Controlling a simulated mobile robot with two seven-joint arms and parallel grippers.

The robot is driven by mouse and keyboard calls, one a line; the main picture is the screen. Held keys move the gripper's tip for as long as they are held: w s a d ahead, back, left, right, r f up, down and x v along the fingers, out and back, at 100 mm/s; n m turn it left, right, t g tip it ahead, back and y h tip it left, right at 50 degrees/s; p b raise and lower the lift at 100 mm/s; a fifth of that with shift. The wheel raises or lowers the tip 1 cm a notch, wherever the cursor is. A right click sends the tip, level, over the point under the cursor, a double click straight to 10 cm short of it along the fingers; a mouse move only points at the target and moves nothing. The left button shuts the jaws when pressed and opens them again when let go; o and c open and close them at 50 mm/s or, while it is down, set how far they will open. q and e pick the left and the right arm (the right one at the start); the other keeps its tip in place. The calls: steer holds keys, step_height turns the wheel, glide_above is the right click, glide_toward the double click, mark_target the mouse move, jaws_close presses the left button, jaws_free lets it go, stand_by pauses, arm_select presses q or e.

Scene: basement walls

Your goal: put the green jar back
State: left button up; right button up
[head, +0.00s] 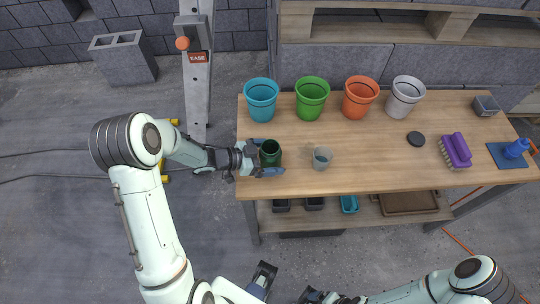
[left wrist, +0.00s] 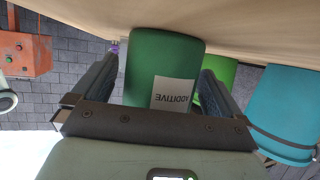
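The green jar (head: 270,153) stands on the workbench (head: 370,130) near its left end. In the left wrist view the jar (left wrist: 165,65) appears upside down, with a white label reading "ADDITIVE". My left gripper (head: 265,158) reaches in from the left, with one finger on each side of the jar. In the left wrist view my left gripper (left wrist: 160,85) shows a narrow gap beside the jar at the left finger; the right finger is very close to it. My right gripper (head: 312,296) is low in the head view, partly cut off, its fingers unclear.
Teal (head: 261,100), green (head: 312,97), orange (head: 360,97) and white (head: 404,96) pots line the bench's back. A clear cup (head: 322,158) stands right of the jar. A black disc (head: 416,139), purple brush (head: 456,151) and blue item (head: 516,148) lie farther right.

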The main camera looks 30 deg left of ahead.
arm_select(q)
steer(key=shift+r, duration=0.3)
steer(key=p+v, duration=0.1)
steer(key=v, duration=1.1)
steer(key=shift+f, duration=0.1)
